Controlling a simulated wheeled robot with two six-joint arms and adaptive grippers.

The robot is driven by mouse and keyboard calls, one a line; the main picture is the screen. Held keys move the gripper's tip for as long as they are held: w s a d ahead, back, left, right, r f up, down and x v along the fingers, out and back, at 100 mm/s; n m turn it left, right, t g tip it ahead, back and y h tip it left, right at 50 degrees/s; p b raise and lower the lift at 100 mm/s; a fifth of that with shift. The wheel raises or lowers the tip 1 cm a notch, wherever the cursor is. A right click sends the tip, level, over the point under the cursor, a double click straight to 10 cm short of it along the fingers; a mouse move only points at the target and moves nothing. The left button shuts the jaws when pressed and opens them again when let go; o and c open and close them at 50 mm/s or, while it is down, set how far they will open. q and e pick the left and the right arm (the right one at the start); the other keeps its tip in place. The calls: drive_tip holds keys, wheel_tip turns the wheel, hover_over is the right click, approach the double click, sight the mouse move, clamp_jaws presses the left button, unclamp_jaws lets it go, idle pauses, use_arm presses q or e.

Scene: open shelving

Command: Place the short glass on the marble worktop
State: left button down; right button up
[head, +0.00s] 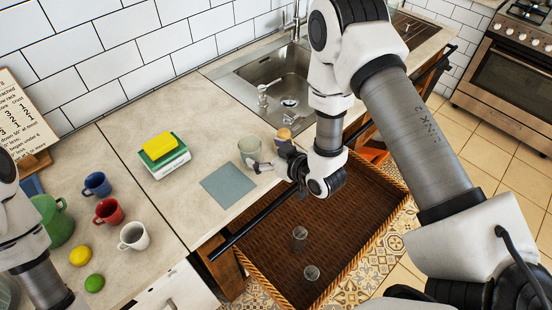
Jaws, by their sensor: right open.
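A short, wide, pale greenish glass (249,146) stands upright on the pale stone-look worktop (150,95), behind the grey-blue mat. My right gripper (264,158) is open beside this glass, at its front right; I cannot tell whether a finger touches it. Two more clear glasses are in the wicker basket below the worktop edge: a taller-looking one (299,238) and a lower one (311,272). Part of my left arm shows at the left edge; its gripper is out of view.
A grey-blue mat (228,185) lies near the front edge. A yellow sponge (160,145) rests on stacked boxes. Mugs, a green pitcher (54,220), a lemon and a lime stand left. The sink (275,80) is behind; the wicker basket (385,222) is below.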

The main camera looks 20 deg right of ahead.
drive_tip(key=v, duration=0.6)
drive_tip(key=s+d+f+m+g+h, duration=0.1)
drive_tip(key=s+f+m+g+h, duration=0.1)
drive_tip(key=s+f+g, duration=0.4)
drive_tip(key=s+d+f+m+g+h, duration=0.2)
drive_tip(key=s+f+g, duration=0.4)
drive_tip(key=s+f, duration=0.7)
drive_tip(key=s, duration=0.5)
drive_tip(key=shift+s+d+g+h+b, duration=0.2)
drive_tip(key=shift+s+g+h+b, duration=0.1)
drive_tip(key=shift+s+b, duration=0.1)
